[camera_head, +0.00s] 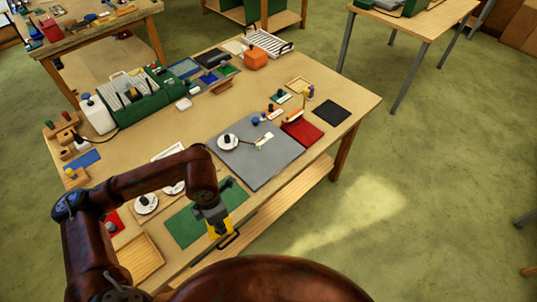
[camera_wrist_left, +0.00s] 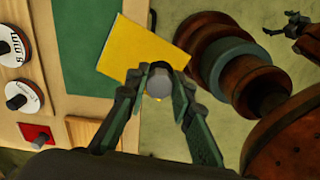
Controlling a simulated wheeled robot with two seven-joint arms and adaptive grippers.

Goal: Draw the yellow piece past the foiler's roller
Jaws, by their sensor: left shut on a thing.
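The yellow piece (camera_head: 222,231) is at the front edge of the bench, by the green mat; it shows as a flat yellow sheet in the left wrist view (camera_wrist_left: 140,48). My left gripper (camera_head: 213,218) points down and is shut on it, and its two fingers also show in the left wrist view (camera_wrist_left: 157,88). A grey round-ended part between the fingers hides some of the piece. On the grey board stands a white reel (camera_head: 228,142) with a small strip beside it; I cannot tell which part is the foiler's roller. A dark claw, probably my right gripper (camera_wrist_left: 297,22), shows small at the upper right.
The green mat (camera_head: 184,229) lies under and left of the gripper. White reels (camera_head: 146,204) and an empty wooden tray (camera_head: 138,258) are to its left. The grey board (camera_head: 270,165) is behind and right. A red mat (camera_head: 302,132) lies beyond it.

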